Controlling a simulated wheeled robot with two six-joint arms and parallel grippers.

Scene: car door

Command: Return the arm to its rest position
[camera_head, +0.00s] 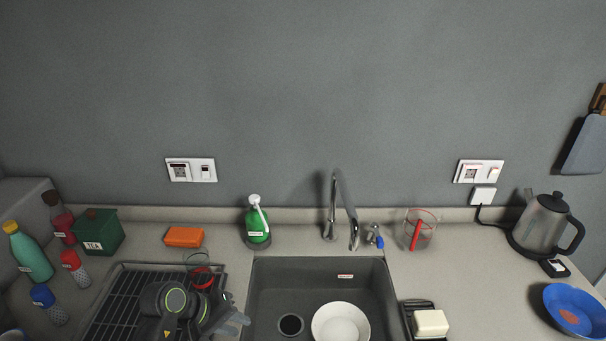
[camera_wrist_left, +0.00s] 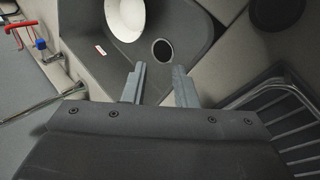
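My left gripper (camera_head: 232,324) is over the right edge of the black dish rack (camera_head: 118,300), beside the left rim of the sink (camera_head: 262,285). In the left wrist view, its two grey fingers (camera_wrist_left: 160,84) are apart with nothing between them. The drain (camera_wrist_left: 162,50) and a white bowl (camera_wrist_left: 125,16) show beyond the fingertips. In the head view the bowl (camera_head: 340,322) sits in the sink. My left arm (camera_head: 170,305) covers part of the rack. My right gripper is not in view.
A glass with red (camera_head: 202,278) stands just behind my left arm. A green soap bottle (camera_head: 257,222), the faucet (camera_head: 333,215) and a measuring cup (camera_head: 420,230) line the back. Bottles and a green tea box (camera_head: 98,232) stand left. A kettle (camera_head: 545,225) and blue bowl (camera_head: 575,310) are right.

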